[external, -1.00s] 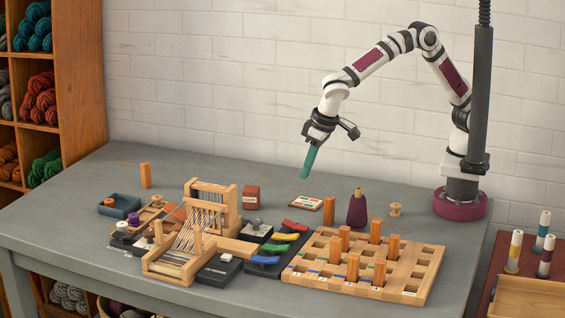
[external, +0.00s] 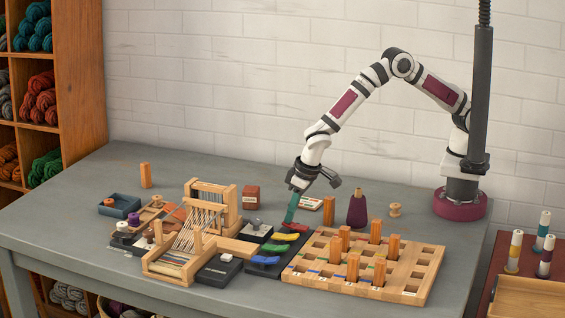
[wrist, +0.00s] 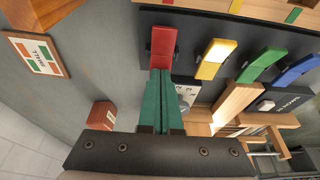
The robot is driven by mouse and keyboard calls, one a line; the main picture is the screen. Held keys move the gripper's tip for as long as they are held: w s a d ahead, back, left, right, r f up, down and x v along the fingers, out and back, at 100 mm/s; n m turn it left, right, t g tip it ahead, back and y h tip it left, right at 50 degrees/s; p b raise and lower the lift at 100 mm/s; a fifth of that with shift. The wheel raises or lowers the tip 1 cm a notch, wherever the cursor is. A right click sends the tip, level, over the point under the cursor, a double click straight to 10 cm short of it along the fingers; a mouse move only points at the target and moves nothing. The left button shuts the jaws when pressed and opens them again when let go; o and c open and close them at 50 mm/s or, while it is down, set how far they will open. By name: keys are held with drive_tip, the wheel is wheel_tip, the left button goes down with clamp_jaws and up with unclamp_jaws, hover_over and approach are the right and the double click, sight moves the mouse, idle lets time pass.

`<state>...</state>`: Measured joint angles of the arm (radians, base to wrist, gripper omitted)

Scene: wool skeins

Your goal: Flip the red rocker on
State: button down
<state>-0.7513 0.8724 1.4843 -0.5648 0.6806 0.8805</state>
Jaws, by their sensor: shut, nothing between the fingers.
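The red rocker (external: 297,227) is at the far end of a row of coloured rockers on a dark panel (external: 297,248). In the wrist view the red rocker (wrist: 164,42) shows just beyond my fingertips. My gripper (external: 289,223) points down with its long teal fingers shut and empty. In the wrist view the fingertips (wrist: 160,73) are at the near end of the red rocker and seem to touch it or nearly so. I cannot tell which way the red rocker is tilted.
Yellow (external: 285,237), green (external: 275,248) and blue (external: 265,260) rockers follow in the row. A wooden peg board (external: 418,270) stands to the right, a small loom (external: 222,211) to the left. A purple cone (external: 357,211) and a card (external: 312,203) lie behind.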

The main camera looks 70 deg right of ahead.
sight(295, 225)
drive_tip(key=shift+w+f, duration=0.2)
drive_tip(key=shift+f, duration=0.1)
drive_tip(key=shift+s+r, duration=0.1)
drive_tip(key=shift+s, duration=0.05)
drive_tip(key=shift+s+r, duration=0.15)
drive_tip(key=shift+s, duration=0.5)
drive_tip(key=shift+r, duration=0.1)
wheel_tip(295, 225, up, 14)
idle(0.4)
